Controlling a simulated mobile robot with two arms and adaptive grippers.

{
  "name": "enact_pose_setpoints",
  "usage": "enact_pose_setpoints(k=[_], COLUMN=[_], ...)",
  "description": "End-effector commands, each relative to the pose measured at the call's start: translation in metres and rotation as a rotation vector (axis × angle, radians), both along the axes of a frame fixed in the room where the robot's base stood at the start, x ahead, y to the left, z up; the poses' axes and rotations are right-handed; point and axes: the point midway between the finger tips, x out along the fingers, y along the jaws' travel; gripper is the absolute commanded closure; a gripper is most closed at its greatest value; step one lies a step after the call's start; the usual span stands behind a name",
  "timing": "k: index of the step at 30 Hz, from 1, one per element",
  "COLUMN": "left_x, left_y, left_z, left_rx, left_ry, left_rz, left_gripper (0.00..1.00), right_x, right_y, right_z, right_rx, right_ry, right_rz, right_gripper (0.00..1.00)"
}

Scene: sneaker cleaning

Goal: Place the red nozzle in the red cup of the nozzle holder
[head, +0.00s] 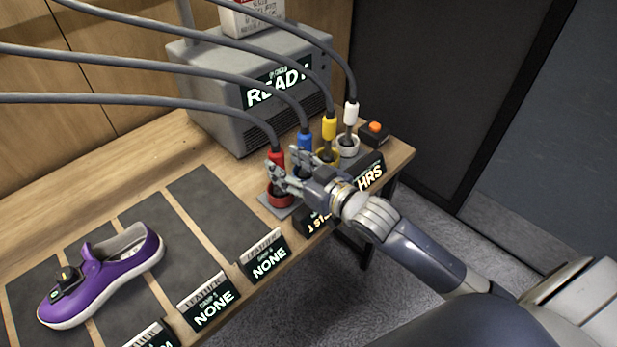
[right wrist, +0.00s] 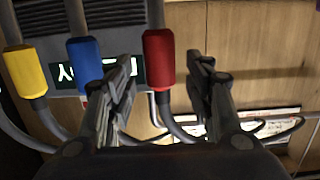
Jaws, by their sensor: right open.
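The red nozzle (head: 277,158) is upright on its grey hose, directly above the red cup (head: 280,199) of the nozzle holder. Its lower end is hidden behind my fingers, so how deep it sits in the cup is unclear. My right gripper (head: 287,168) is open at the red nozzle. In the right wrist view, the red nozzle (right wrist: 158,58) shows between the spread fingers of the gripper (right wrist: 164,66), with a gap on each side, wider on the right. The red cup does not show in that view. My left gripper is out of view.
Blue (head: 304,143), yellow (head: 329,128) and white (head: 350,113) nozzles stand in a row beyond the red one. A grey machine (head: 215,90) reading READY stands behind. A purple sneaker (head: 105,275) lies on the dark mats at left. Hoses arch overhead.

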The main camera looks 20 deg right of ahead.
Motion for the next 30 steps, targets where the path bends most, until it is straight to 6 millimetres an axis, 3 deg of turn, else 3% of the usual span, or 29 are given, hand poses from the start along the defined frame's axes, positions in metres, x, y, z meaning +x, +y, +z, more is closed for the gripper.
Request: enact_pose_setpoints(k=[6, 12, 18, 30], left_x=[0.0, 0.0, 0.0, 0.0], left_y=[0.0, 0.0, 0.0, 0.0], left_z=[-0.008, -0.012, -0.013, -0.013], left_rx=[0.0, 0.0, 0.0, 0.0], left_ry=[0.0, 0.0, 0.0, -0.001], left_rz=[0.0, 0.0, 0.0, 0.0], left_gripper=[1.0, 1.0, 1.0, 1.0], right_x=[-0.039, -0.063, -0.074, -0.076], right_y=[-0.014, -0.023, -0.027, -0.027], right_z=[0.003, 0.008, 0.011, 0.012], right_rx=[-0.001, -0.001, 0.001, 0.0], right_ry=[0.004, 0.004, 0.001, 0.001], right_rz=[0.0, -0.001, 0.0, -0.001], right_gripper=[0.52, 0.52, 0.52, 0.52])
